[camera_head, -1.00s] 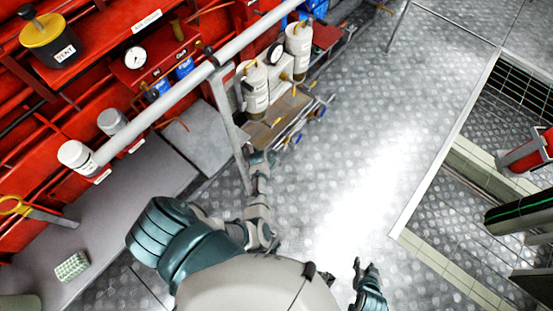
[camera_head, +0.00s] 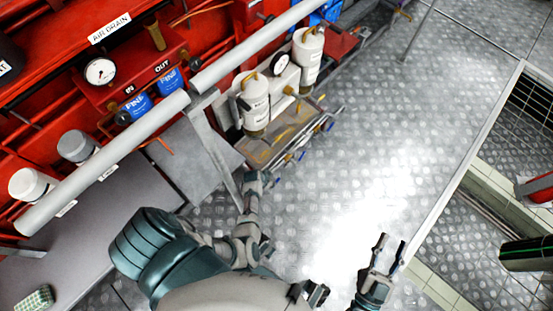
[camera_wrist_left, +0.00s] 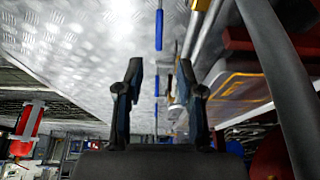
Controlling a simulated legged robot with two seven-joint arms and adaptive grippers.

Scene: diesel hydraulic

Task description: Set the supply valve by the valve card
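I cannot tell which fitting is the supply valve, and no valve card is readable. Small blue-handled fittings (camera_head: 301,155) sit along the edge of a brown panel (camera_head: 262,152), beside white canisters (camera_head: 255,103) and (camera_head: 307,55). Blue rods or handles (camera_wrist_left: 158,30) also show in the left wrist view. My left gripper (camera_wrist_left: 160,92) is open and empty there; in the head view its arm reaches up to just below the panel, with the fingers hard to make out. My right gripper (camera_head: 392,246) is open and empty above the floor, well right of the panel.
A grey rail (camera_head: 110,160) runs diagonally before the red machinery, with a post (camera_head: 222,160) beside the panel. A pressure gauge (camera_head: 100,72) and blue filters (camera_head: 137,106) are at upper left. Open metal floor (camera_head: 370,130) lies in the middle; a tiled pit is at right.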

